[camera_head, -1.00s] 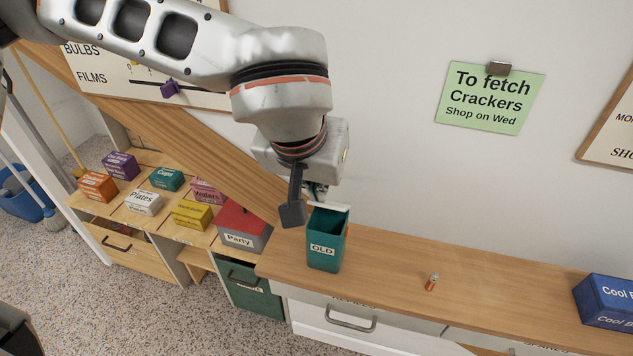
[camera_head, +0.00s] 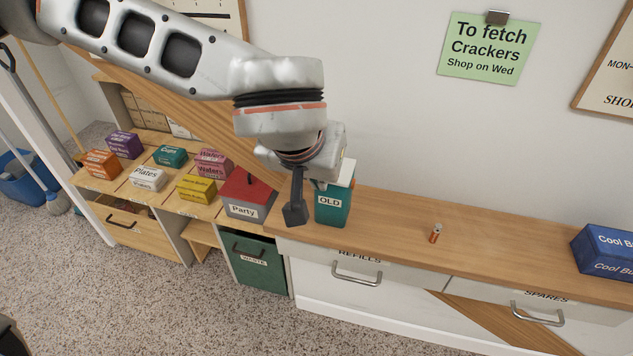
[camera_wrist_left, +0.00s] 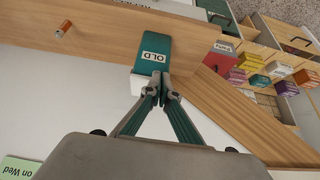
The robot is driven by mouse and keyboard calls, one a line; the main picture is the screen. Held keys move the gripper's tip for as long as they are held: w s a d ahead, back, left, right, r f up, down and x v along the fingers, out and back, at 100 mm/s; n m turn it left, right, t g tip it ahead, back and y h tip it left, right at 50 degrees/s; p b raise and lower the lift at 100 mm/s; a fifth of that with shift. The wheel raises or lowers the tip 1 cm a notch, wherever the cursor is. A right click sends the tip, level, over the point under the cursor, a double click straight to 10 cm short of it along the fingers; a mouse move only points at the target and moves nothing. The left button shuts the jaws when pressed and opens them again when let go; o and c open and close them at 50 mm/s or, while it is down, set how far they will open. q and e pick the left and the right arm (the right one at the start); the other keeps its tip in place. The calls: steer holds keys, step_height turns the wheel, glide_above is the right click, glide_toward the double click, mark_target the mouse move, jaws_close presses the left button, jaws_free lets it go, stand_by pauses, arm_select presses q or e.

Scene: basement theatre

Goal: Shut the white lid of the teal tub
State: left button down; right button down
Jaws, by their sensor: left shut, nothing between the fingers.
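The left wrist view also shows the tub (camera_wrist_left: 153,53) and a white edge of the lid (camera_wrist_left: 138,85). Contact cannot be made out. In the head view my arm hides most of the fingers.
A red-topped Party box (camera_head: 245,197) stands just left of the tub. A small orange cylinder (camera_head: 435,234) and a blue box (camera_head: 606,252) are on the counter (camera_head: 390,225) to the right. Several small boxes fill the left shelf. The counter between tub and cylinder is clear.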

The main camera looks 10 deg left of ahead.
arm_select(q)
steer(key=shift+f, duration=0.2)
arm_select(e)
steer(key=shift+s, duration=0.25)
steer(key=shift+w+r, duration=0.15)
arm_select(q)
steer(key=shift+s, duration=0.1)
steer(key=shift+s+r, duration=0.1)
steer(key=shift+s, duration=0.6)
arm_select(e)
steer(key=shift+w+r, duration=0.1)
steer(key=shift+r, duration=0.2)
steer(key=shift+f, duration=0.1)
